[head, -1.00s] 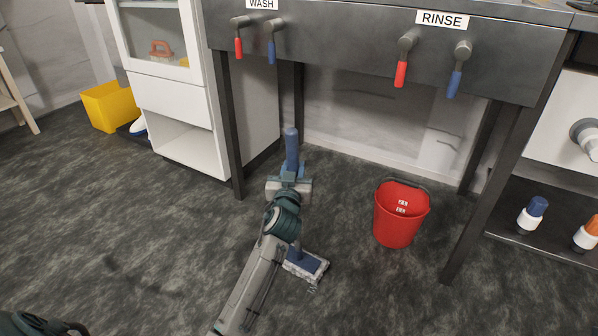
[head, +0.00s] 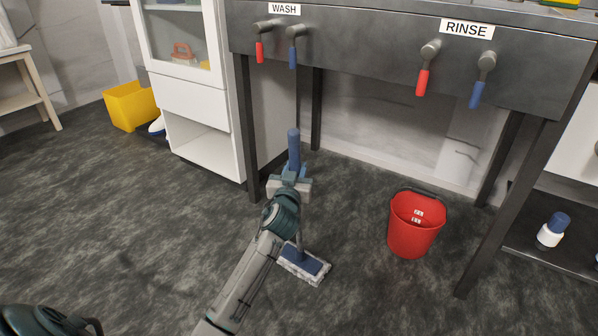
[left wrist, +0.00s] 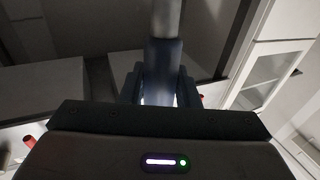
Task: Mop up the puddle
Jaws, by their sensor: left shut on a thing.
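A mop (head: 304,263) with a blue handle top and a flat blue head with a pale pad stands on the dark floor. In the left wrist view the mop handle (left wrist: 163,65) rises between the fingers. The puddle cannot be made out on the dark mottled floor. My right gripper is not in view; only a dark part of mine shows at the lower left.
A red bucket (head: 414,225) stands on the floor to the right of the mop. The steel sink bench (head: 380,60) has legs at both sides. A white cabinet (head: 190,100) and a yellow bin (head: 130,107) stand at the left. Open floor lies to the left.

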